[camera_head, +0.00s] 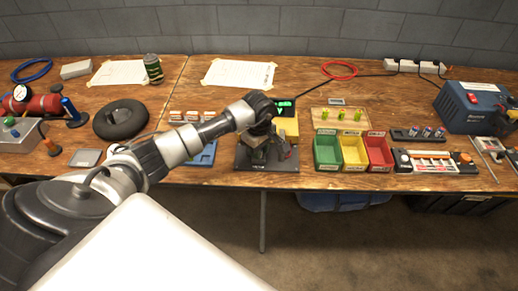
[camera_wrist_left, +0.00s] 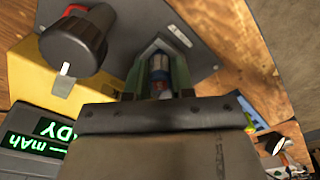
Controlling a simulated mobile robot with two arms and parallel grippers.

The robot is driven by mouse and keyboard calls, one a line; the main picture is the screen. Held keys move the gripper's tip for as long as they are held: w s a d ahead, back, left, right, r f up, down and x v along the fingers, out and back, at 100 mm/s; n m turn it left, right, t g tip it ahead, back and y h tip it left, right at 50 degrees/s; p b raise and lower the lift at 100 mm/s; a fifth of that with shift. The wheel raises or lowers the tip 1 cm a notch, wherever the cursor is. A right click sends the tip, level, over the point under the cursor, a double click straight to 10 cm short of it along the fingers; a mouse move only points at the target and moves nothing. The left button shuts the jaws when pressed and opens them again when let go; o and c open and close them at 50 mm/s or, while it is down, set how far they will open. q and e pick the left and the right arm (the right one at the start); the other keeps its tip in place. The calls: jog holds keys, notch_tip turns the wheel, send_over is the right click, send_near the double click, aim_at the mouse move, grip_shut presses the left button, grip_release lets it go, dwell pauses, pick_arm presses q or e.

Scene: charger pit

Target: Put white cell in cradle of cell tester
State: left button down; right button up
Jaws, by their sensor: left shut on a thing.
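The cell tester has a yellow body (camera_head: 289,127) (camera_wrist_left: 95,65) with a green-lit display and a black knob, on a dark base plate (camera_head: 250,165). My left gripper (camera_head: 262,148) is over this plate, in front of the yellow body. In the left wrist view my left gripper (camera_wrist_left: 158,82) is shut on the white cell (camera_wrist_left: 158,64), a small pale cylinder with bluish and reddish parts between the fingers. The cradle is mostly hidden by the gripper; I cannot tell whether the cell touches it. My right gripper is not in view.
Green, yellow and red bins (camera_head: 353,152) stand right of the tester, with a wooden board (camera_head: 345,126) of green-topped pieces behind. A blue tray (camera_head: 204,155) lies to the left, partly behind my arm. A red cable ring (camera_head: 340,70) lies at the back.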

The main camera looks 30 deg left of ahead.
pick_arm(q)
jog(key=shift+f+b, duration=0.3)
jog(key=shift+b, duration=0.1)
dwell(0.5)
jog(key=c, duration=0.9)
grip_release()
jog(key=shift+r+p, duration=2.15)
jog(key=shift+r, duration=1.4)
jog(key=shift+f, duration=0.1)
